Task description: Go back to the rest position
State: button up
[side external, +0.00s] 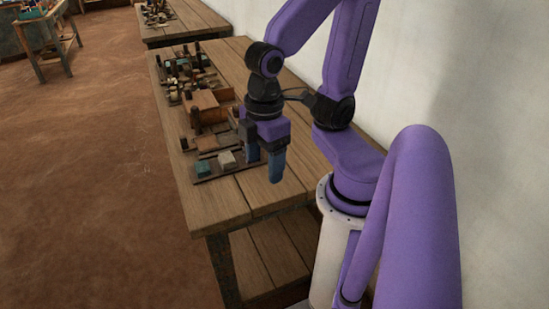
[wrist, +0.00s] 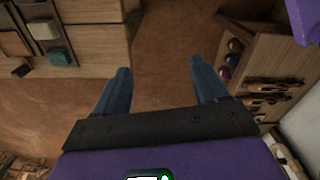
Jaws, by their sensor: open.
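My gripper (side external: 263,168) hangs pointing down over the near right part of the wooden table (side external: 222,205) in the side view. Its blue fingers are apart, and nothing shows between them. In the wrist view the gripper (wrist: 160,65) is open, with brown floor behind the gap between its fingers. The fingers look clear of the blocks on the table, though their exact height above the wood is hard to tell.
A teal block (side external: 204,168) and a pale block (side external: 227,159) lie on a dark strip left of the gripper. An orange-brown box (side external: 209,105) and several small items stand farther back. A wooden rack with spools (wrist: 240,70) shows in the wrist view. A pale wall (side external: 480,100) is at right.

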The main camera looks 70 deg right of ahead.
jog(key=shift+s+d+r+n, duration=0.1)
jog(key=shift+s+d+n, duration=0.1)
jog(key=shift+s+n, duration=0.65)
jog(key=shift+s+m, duration=0.15)
jog(key=shift+m, duration=0.1)
dwell(0.6)
